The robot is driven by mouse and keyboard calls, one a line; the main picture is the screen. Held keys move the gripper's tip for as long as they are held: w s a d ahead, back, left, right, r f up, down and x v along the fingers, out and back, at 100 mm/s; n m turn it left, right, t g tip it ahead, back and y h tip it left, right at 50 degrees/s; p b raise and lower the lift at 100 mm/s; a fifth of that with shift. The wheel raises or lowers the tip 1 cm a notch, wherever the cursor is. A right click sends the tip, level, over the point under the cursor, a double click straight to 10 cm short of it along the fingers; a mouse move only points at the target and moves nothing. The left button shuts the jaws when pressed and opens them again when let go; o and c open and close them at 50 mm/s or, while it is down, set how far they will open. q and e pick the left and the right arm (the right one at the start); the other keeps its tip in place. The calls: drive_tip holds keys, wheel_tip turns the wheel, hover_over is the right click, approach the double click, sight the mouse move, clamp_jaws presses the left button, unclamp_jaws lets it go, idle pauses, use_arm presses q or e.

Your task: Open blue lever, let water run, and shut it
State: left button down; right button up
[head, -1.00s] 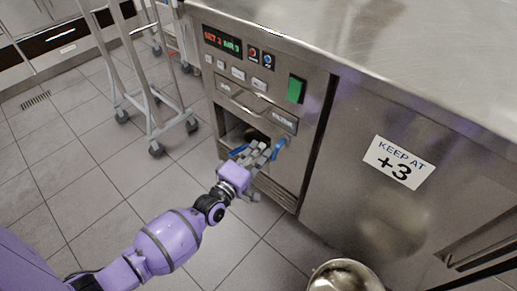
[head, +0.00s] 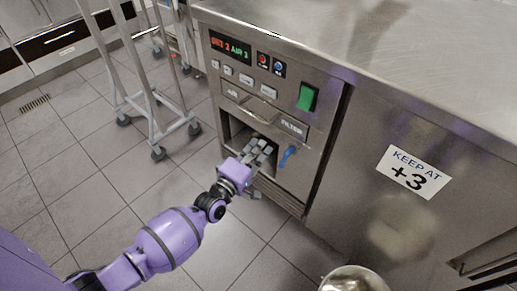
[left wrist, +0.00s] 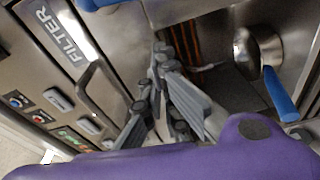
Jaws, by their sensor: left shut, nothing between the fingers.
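The blue lever (head: 287,156) is on the steel front, just right of the dark recess under the FILTER label, and points downward at a slant. A blue part also shows at the top edge of the left wrist view (left wrist: 95,4). A second blue handle (left wrist: 280,95) on a round metal fitting is in the left wrist view; in the head view my gripper seems to cover it. My left gripper (head: 265,150) is shut and empty in front of the recess (head: 240,132), left of the blue lever and apart from it. I see no running water.
Above the recess are a display (head: 230,47), several buttons and a green switch (head: 307,97). A wheeled metal rack (head: 160,110) stands to the left. A shiny round metal vessel (head: 352,281) is at the bottom right. The tiled floor around my arm is clear.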

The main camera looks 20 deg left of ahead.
use_arm(q)
drive_tip(key=p+v, duration=0.1)
drive_tip(key=v, duration=0.9)
use_arm(e)
drive_tip(key=shift+s+d+r, duration=0.2)
drive_tip(key=shift+s+r, duration=0.35)
drive_tip(key=shift+r, duration=0.05)
use_arm(q)
drive_tip(key=shift+d, duration=0.1)
use_arm(e)
drive_tip(key=shift+w+a, duration=0.15)
drive_tip(key=shift+w, duration=0.3)
